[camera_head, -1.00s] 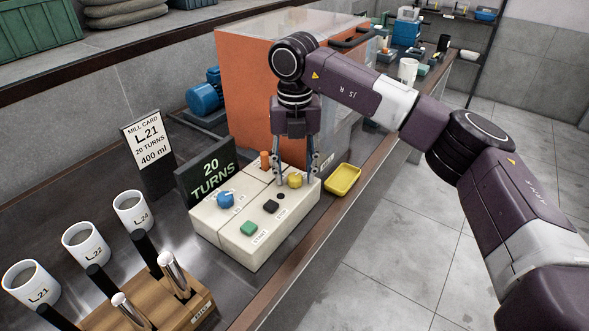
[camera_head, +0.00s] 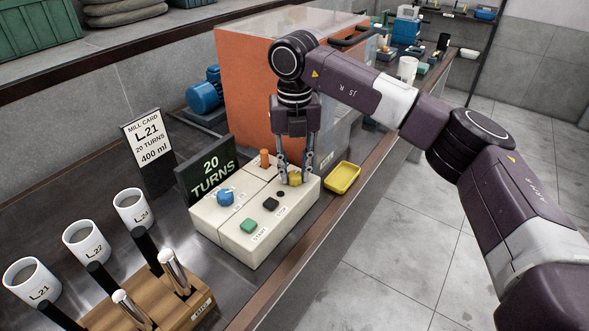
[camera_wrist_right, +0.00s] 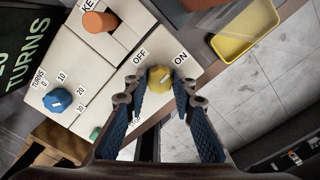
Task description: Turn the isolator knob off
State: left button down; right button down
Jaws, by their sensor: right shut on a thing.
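The yellow isolator knob (camera_head: 295,178) sits at the far right part of the cream control box (camera_head: 231,243). In the right wrist view the knob (camera_wrist_right: 159,77) lies between the OFF and ON labels, with a pale mark on its top. My right gripper (camera_head: 294,178) points down over the box and is shut on the knob, one finger on each side. In the right wrist view the blue-padded fingers (camera_wrist_right: 160,90) flank it. My left gripper is not in view.
The box also has a blue turns knob (camera_head: 225,197), an orange knob (camera_head: 264,158), a green START button (camera_head: 248,226) and a black STOP button (camera_head: 270,204). A yellow tray (camera_head: 343,178) lies to the right. The orange mill housing (camera_head: 245,90) stands close behind.

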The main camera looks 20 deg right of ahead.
jog(key=n, duration=0.3)
jog(key=shift+n, duration=0.4)
jog(key=n, duration=0.4)
jog(key=shift+n+b, duration=0.3)
jog(key=shift+b, duration=0.05)
jog(key=n, duration=0.4)
jog(key=shift+r+n, duration=0.1)
jog(key=shift+n, duration=1.7)
jog(key=c, duration=1.6)
grip_release()
